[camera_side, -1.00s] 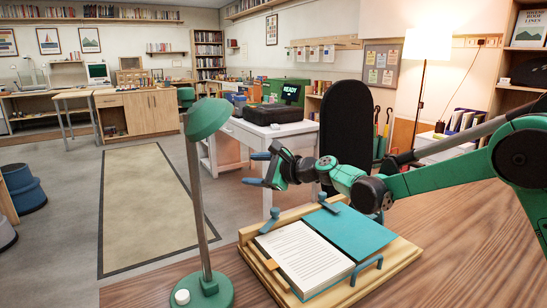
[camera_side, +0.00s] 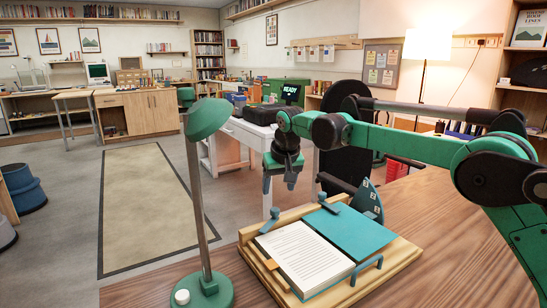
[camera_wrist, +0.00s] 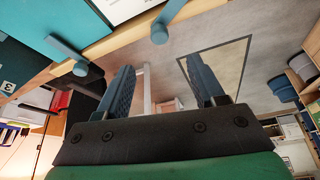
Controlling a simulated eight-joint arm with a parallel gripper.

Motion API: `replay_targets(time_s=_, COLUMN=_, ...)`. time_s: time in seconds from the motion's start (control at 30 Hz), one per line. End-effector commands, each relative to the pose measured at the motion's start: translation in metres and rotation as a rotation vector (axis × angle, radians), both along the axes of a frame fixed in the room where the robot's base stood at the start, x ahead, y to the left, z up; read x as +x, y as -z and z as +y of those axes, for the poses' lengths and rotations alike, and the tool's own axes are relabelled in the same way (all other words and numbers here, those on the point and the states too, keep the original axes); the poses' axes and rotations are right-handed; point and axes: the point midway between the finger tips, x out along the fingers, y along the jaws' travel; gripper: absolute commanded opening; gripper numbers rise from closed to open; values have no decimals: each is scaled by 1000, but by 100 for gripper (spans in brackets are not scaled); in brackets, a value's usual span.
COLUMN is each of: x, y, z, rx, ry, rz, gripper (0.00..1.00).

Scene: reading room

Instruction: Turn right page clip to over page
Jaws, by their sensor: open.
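An open book lies on a wooden stand (camera_side: 405,252); its left page (camera_side: 300,258) is white with printed lines and its right side (camera_side: 350,232) is plain teal. The right page clip (camera_side: 323,198) is a blue peg with a short lever at the stand's back edge; it also shows in the wrist view (camera_wrist: 79,68). I cannot tell whether its lever overlaps the teal side. A matching left clip (camera_side: 274,213) stands behind the lined page. My gripper (camera_side: 279,187) is open and empty, pointing down behind the back edge, left of the right clip. Both fingers show in the wrist view (camera_wrist: 160,65).
A green lamp (camera_side: 207,120) stands at the left front of the stand. A blue bar (camera_side: 367,268) sits at the stand's front edge. A dark teal numbered piece (camera_side: 368,200) stands behind the book at right. A black chair back (camera_side: 350,160) is behind my arm.

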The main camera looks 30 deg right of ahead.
Motion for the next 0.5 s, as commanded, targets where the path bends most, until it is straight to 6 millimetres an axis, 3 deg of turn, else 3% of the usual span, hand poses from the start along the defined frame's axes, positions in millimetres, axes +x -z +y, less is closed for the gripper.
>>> replay_targets(time_s=0.5, x=17, y=57, z=-4, rx=4, ry=3, rz=-2, gripper=62)
